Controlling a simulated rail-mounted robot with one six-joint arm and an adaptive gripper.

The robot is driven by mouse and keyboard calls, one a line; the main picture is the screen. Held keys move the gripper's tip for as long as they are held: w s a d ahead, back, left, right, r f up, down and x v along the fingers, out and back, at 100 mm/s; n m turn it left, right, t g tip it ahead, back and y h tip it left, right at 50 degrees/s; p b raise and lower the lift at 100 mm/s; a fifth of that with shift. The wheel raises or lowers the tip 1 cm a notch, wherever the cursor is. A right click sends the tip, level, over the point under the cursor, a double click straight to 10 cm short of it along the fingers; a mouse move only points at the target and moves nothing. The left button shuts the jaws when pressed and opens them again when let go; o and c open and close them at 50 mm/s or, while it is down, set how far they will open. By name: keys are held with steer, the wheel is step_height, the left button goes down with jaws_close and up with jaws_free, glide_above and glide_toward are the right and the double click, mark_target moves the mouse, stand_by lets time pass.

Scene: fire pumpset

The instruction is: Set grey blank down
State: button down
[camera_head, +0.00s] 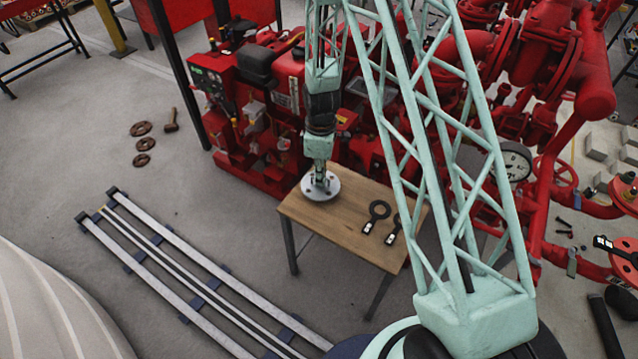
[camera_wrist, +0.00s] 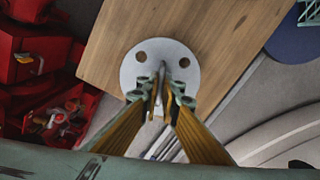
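The grey blank (camera_head: 333,188) is a flat round disc with bolt holes. It appears level at the left end of the small wooden table (camera_head: 338,226), on the top or just above it; I cannot tell whether it touches. My gripper (camera_head: 320,181) points down over the disc's middle. In the wrist view, the fingers of my gripper (camera_wrist: 162,92) close in on a thin upright grip at the centre of the grey blank (camera_wrist: 138,62). The fingers hide the disc's near part.
Two dark ring-handled pieces (camera_head: 378,212) (camera_head: 393,229) lie on the table's right part. Red pump machinery (camera_head: 240,100) stands close behind. Rails (camera_head: 190,270) lie on the floor at left. The table's middle and front are bare.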

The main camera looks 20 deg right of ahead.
steer(key=shift+w, duration=0.15)
steer(key=shift+w+a, duration=0.15)
steer(key=shift+w, duration=0.1)
steer(key=shift+f+b, duration=0.6)
steer(key=shift+f, duration=1.15)
steer(key=shift+f, duration=0.15)
steer(key=c, duration=2.9)
jaws_free()
steer(key=shift+r+p, duration=1.15)
steer(key=shift+r, duration=5)
